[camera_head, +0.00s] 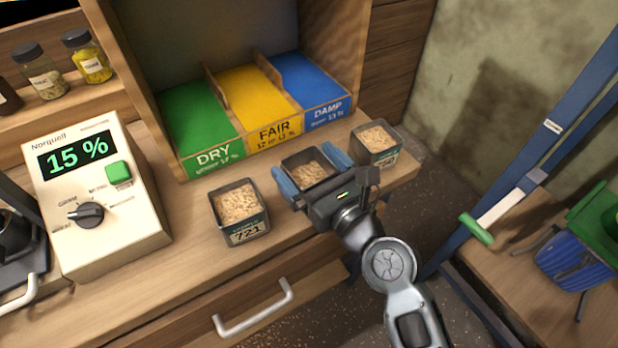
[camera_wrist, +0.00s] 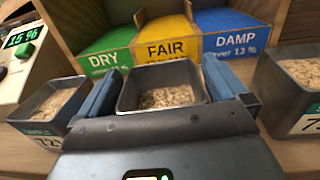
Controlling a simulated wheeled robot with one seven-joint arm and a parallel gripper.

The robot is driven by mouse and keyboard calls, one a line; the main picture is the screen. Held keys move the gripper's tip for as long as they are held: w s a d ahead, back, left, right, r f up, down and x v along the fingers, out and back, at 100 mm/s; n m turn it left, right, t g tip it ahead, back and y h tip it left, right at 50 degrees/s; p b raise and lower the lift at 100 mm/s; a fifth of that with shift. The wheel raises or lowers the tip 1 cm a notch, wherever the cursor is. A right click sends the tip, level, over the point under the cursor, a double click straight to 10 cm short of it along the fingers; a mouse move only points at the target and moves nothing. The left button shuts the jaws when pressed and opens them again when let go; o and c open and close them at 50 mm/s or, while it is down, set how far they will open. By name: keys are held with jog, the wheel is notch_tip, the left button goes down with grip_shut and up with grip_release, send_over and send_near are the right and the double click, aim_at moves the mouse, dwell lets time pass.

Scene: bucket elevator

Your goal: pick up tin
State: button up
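Three square grey tins of grain stand on the wooden bench. The middle tin (camera_head: 309,170) is between the two blue fingers of my gripper (camera_head: 312,177). In the wrist view the middle tin (camera_wrist: 161,88) sits between the fingers (camera_wrist: 157,90), with a narrow gap seeming to show at the sides; contact is not clear. The left tin (camera_head: 239,211) carries a label reading 721 and stands left of my gripper. The right tin (camera_head: 377,144) stands near the bench's right end. The middle tin's front is hidden by my gripper.
Behind the tins is a sorting box with green DRY (camera_head: 203,122), yellow FAIR (camera_head: 257,103) and blue DAMP (camera_head: 305,82) bays. A moisture meter (camera_head: 97,196) reading 15 % stands left. A drawer handle (camera_head: 254,308) sticks out in front. A blue frame (camera_head: 533,150) stands right.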

jog(key=c, duration=0.9)
